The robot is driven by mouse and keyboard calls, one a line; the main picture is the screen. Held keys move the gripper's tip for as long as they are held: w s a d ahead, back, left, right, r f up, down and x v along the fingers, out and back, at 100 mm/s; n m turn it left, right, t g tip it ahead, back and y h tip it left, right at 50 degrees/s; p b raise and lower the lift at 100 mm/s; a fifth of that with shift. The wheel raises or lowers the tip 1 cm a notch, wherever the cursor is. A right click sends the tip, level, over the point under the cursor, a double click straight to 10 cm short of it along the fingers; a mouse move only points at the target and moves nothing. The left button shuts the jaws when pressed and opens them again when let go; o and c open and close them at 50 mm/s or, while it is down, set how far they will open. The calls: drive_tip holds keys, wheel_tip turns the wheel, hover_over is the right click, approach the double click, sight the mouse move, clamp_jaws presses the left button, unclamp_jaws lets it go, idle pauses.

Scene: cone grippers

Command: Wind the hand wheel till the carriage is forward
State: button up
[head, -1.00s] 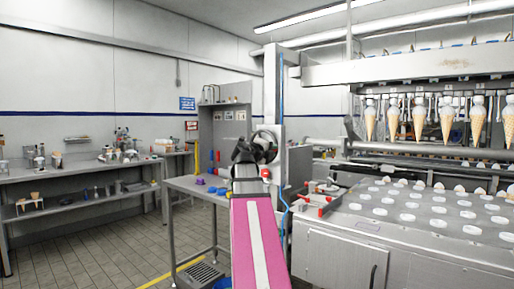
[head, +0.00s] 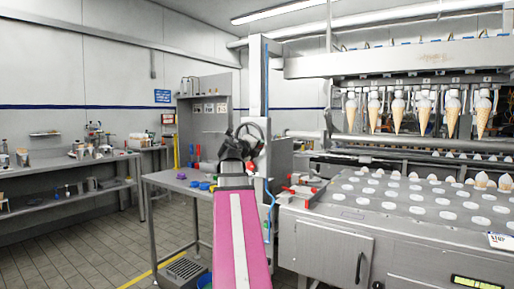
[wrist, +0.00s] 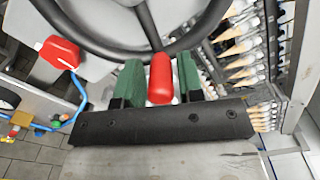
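The dark hand wheel (head: 253,130) stands on the machine's upright post, just beyond my gripper in the head view. In the wrist view, the wheel's black rim and spokes (wrist: 110,52) fill the top. Its red handle (wrist: 160,80) points toward me between my gripper's two green fingers (wrist: 160,86). The fingers stand either side of the handle, with a narrow gap showing on each side. The carriage (head: 400,58) is the overhead beam at the right, with a row of cones (head: 397,115) hanging below it. My fingertips are hidden in the head view.
A tray top with white round holders (head: 400,195) lies below the cones. A steel side table (head: 170,180) stands left of the post. A red part (wrist: 60,52) with a blue cable is left of my gripper. Floor (head: 75,250) is clear at the left.

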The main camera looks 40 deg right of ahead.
drive_tip(key=shift+o, duration=0.7)
drive_tip(key=v, duration=1)
drive_tip(key=shift+s+a, duration=0.2)
drive_tip(key=shift+a, duration=0.15)
drive_tip(key=shift+r, duration=0.1)
